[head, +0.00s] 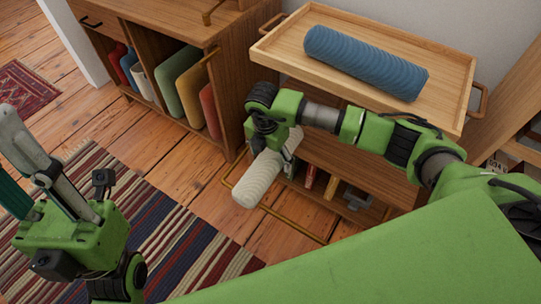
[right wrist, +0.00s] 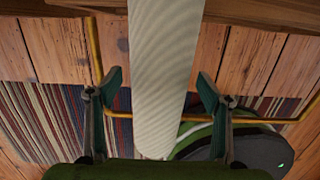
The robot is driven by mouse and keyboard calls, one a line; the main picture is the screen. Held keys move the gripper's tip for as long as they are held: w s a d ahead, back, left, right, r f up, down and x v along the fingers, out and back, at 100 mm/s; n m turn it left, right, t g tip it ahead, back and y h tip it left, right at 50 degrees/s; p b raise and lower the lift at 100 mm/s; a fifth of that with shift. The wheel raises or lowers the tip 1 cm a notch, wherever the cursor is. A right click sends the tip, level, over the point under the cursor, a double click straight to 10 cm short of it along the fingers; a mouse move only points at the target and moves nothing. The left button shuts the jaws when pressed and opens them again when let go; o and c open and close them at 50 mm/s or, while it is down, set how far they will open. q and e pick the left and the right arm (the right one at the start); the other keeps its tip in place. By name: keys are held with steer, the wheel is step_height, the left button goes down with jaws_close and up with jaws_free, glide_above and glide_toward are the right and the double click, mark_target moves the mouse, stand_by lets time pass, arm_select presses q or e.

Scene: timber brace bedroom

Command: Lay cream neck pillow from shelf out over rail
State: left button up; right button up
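The cream neck pillow (head: 262,180) is a ribbed roll that lies across the brass rail (head: 292,224), its near end sticking out past it. In the right wrist view the pillow (right wrist: 165,70) runs between the fingers, and the rail (right wrist: 250,120) passes behind it. My right gripper (head: 283,150) is at the pillow's far part. Its fingers (right wrist: 162,85) stand either side with narrow gaps, apart from the pillow. My left gripper (head: 35,165) is at the left, away from the pillow, with fingers spread and nothing visible between them.
A blue ribbed roll (head: 365,62) lies in a wooden tray (head: 285,45) on top of the shelf unit. A wooden cabinet (head: 150,30) with upright coloured items stands at the back left. A striped rug (head: 165,225) covers the floor between my arms.

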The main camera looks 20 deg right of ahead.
mark_target(268, 159)
step_height(268, 159, up, 12)
steer(key=a, duration=0.1)
steer(key=shift+s, duration=0.45)
steer(key=shift+f, duration=0.1)
stand_by(0.6)
